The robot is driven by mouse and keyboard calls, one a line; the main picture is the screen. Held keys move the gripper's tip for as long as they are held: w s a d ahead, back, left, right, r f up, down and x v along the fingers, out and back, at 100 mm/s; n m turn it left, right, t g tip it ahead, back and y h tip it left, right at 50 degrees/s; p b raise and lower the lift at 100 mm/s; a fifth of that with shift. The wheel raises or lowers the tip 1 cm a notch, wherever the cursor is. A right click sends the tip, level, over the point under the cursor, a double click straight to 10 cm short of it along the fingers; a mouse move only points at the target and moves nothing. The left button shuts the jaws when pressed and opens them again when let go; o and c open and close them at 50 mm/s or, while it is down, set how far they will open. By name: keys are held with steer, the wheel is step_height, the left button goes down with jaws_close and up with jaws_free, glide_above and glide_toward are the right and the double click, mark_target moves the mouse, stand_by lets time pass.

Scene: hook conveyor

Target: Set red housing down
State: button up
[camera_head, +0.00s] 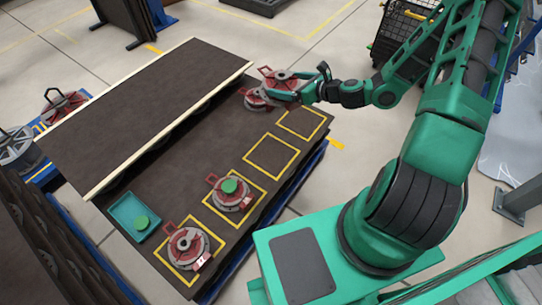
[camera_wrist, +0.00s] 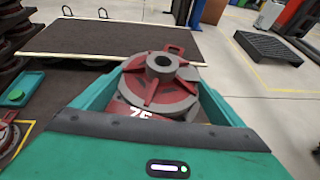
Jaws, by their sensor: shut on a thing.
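My gripper (camera_head: 290,88) is shut on a red housing (camera_head: 274,76) at the far right corner of the dark table (camera_head: 180,165). In the wrist view the housing (camera_wrist: 160,82) sits between the teal fingers, upright, with its central hole up and a white number on its near side. A grey and red rim shows below it in the head view; I cannot tell whether it belongs to the held housing or to another part. Two yellow squares, (camera_head: 301,123) and (camera_head: 270,157), are empty. Two red housings, (camera_head: 231,199) and (camera_head: 188,253), stand in the nearer squares.
A green disc (camera_head: 230,186) tops one housing. A teal tray (camera_head: 122,207) with another green disc (camera_head: 141,222) lies at the table's left. A raised dark board (camera_head: 150,110) with pale edges covers the table's far side. More parts (camera_head: 62,102) stand beyond the left edge.

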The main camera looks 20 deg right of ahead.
steer(key=s+a+f+n+g+y, duration=0.1)
steer(key=s+a+f, duration=0.25)
steer(key=f, duration=0.45)
steer(key=s+a+f+n+g+y, duration=0.1)
steer(key=s+a+f+n, duration=0.1)
steer(key=a+f, duration=0.45)
steer(key=s+a+f+n+g+y, duration=0.1)
steer(key=s+a+f+y, duration=0.15)
steer(key=f, duration=0.75)
steer(key=shift+h, duration=0.45)
steer(key=w+d+f, duration=0.4)
steer(key=w+d, duration=0.1)
steer(key=w+d+f, duration=0.2)
steer(key=d, duration=0.1)
steer(key=shift+w+f, duration=0.2)
steer(key=shift+f, duration=2.1)
steer(key=shift+f, duration=0.1)
steer(key=o, duration=1.8)
steer(key=shift+s+d+f, duration=0.1)
